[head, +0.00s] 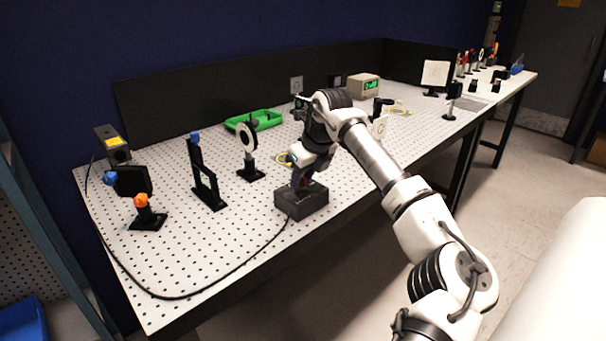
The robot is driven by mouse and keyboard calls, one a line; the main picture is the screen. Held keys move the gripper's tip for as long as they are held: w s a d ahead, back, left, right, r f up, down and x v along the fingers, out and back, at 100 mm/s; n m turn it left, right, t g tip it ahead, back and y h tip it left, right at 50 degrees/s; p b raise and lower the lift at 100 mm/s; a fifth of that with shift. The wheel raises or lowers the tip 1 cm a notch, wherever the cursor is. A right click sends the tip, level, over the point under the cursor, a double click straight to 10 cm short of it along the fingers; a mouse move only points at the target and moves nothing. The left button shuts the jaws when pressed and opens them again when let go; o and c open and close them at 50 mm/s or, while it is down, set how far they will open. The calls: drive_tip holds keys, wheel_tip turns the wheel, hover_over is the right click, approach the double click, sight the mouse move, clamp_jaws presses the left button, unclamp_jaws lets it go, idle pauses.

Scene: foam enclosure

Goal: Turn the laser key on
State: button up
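A small black box (302,204) sits on the perforated white table near its front edge, and a black cable runs from it. It looks like the laser's key box, but the key is hidden behind my gripper. My gripper (299,181) points down at the top of the box, at or just above it. Its fingertips are small and dark here, so I cannot tell whether they are open, shut or touching the key. A black laser head (112,146) with a yellow label stands at the table's back left corner, joined to a cable.
On the left stand an orange-knobbed mount (143,212), a black upright frame (205,178) and a round white optic (247,150). A green tray (254,121) and a meter with a green display (364,86) are at the back. The front left tabletop is mostly clear, crossed by the cable.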

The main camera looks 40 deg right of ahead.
clamp_jaws()
drive_tip(key=shift+f+m+b, duration=0.1)
drive_tip(key=shift+m+b, duration=0.3)
drive_tip(key=shift+b, duration=0.15)
drive_tip(key=shift+a+m+h+b, duration=0.1)
drive_tip(key=shift+m+h+b, duration=0.5)
drive_tip(key=shift+m+b, duration=0.45)
drive_tip(key=m+h+b, duration=0.1)
drive_tip(key=m+b, duration=0.3)
drive_tip(key=shift+w+a+m+g+h, duration=0.1)
drive_tip(key=shift+m+g+h, duration=0.15)
drive_tip(key=shift+g+h, duration=0.15)
drive_tip(key=m+g+h+b, duration=0.1)
drive_tip(key=m+b, duration=0.2)
drive_tip(key=m, duration=0.2)
drive_tip(key=shift+w+a, duration=0.1)
drive_tip(key=m+g+h+b, duration=0.1)
drive_tip(key=m+g, duration=0.1)
drive_tip(key=m, duration=0.3)
drive_tip(key=shift+w, duration=0.15)
drive_tip(key=shift+m, duration=0.3)
